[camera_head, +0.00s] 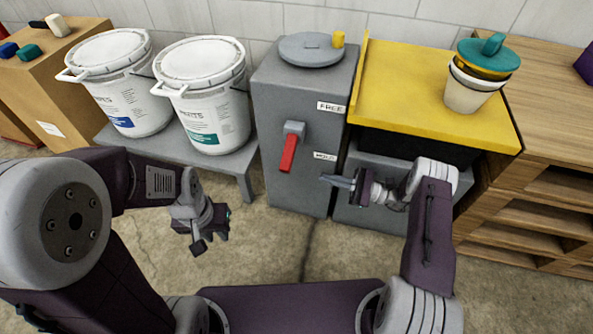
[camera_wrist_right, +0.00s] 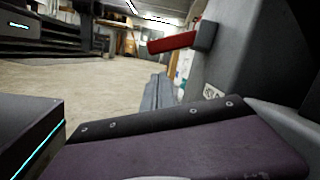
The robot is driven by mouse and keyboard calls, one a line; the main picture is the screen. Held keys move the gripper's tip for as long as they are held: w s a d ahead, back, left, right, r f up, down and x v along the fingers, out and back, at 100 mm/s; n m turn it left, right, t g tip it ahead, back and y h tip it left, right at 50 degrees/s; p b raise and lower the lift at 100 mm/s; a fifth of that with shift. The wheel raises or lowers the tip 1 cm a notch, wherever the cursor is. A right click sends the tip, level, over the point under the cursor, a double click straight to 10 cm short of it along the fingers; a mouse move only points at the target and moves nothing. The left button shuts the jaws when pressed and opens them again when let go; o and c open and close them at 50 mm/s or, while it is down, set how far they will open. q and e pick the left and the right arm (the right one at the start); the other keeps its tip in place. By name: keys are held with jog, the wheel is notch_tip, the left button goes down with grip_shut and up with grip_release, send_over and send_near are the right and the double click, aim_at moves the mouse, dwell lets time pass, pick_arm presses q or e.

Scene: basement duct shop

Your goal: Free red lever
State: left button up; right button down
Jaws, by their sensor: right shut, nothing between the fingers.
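The red lever (camera_head: 288,153) sticks out of a grey mount on the front of a grey cabinet (camera_head: 281,95) and hangs down, leaning slightly left. A FREE label (camera_head: 331,107) is up and to its right; a second label, seemingly HOLD (camera_head: 325,156), is lower, near the lever's height. My right gripper (camera_head: 325,180) is shut and empty, right of and slightly below the lever, apart from it. In the right wrist view the lever (camera_wrist_right: 172,42) is above the shut fingers (camera_wrist_right: 158,92). My left gripper (camera_head: 212,241) hangs low at left, fingers apart and empty.
Two white buckets (camera_head: 203,62) stand on a grey bench (camera_head: 179,152) left of the cabinet. A yellow-topped unit (camera_head: 410,85) stands right of it, carrying a stack of cups (camera_head: 470,92). A round grey lid (camera_head: 311,50) sits on the cabinet. Floor in front is free.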

aim_at(289, 151)
jog(key=shift+r, duration=0.15)
jog(key=b+x, duration=0.3)
jog(key=x, duration=0.7)
